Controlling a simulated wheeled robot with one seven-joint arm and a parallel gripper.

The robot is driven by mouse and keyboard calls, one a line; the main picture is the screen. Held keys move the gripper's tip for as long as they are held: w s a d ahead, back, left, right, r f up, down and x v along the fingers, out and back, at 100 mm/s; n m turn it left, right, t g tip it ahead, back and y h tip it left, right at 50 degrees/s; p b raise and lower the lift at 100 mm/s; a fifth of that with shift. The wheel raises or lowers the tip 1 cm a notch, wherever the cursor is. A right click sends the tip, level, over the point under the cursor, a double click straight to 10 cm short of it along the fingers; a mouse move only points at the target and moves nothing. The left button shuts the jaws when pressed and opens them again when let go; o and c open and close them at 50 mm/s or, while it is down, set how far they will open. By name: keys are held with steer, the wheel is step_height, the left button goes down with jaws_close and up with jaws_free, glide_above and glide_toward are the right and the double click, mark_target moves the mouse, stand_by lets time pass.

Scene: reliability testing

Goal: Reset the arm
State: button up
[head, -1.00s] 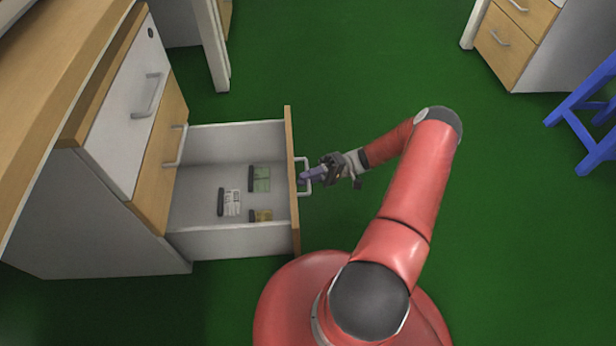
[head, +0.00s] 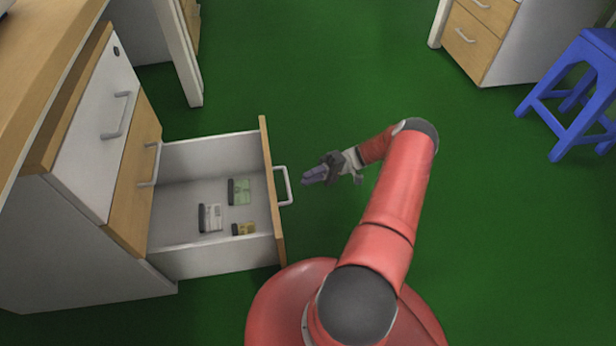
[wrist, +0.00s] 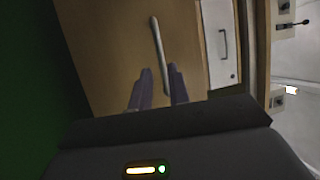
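My gripper (head: 308,178) is just right of the open drawer's white handle (head: 283,186) in the head view, with a small gap of floor between them. In the wrist view, the purple fingers of my gripper (wrist: 160,78) are spread apart with nothing held between them. The handle (wrist: 158,45) shows ahead of the fingers against the wooden drawer front (wrist: 105,45). My red arm is bent, reaching left from my base.
The pulled-out drawer (head: 220,258) holds three small items: green (head: 240,191), white (head: 211,218) and yellow (head: 244,229). It belongs to a cabinet (head: 70,240) at left. A blue stool (head: 575,95) stands at right. The green floor (head: 300,80) behind my arm is clear.

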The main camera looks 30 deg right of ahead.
steer(key=s+a+r+g+h, duration=0.1)
steer(key=a+r+g+h, duration=0.1)
steer(key=a+r+h, duration=0.65)
steer(key=s+a+r+g+h, duration=0.15)
steer(key=r+h, duration=0.45)
steer(key=r, duration=0.8)
steer(key=s+a+r+m+t+h, duration=0.1)
steer(key=s+a+r+t+h, duration=0.2)
steer(key=s+r+t, duration=0.4)
steer(key=s+a+r+t+h, duration=0.3)
steer(key=s+r, duration=0.3)
steer(key=s, duration=0.3)
step_height(320, 180, up, 12)
steer(key=p, duration=1.2)
steer(key=shift+w+a, duration=0.15)
steer(key=shift+w, duration=0.15)
steer(key=shift+s+y, duration=0.1)
steer(key=shift+y, duration=0.15)
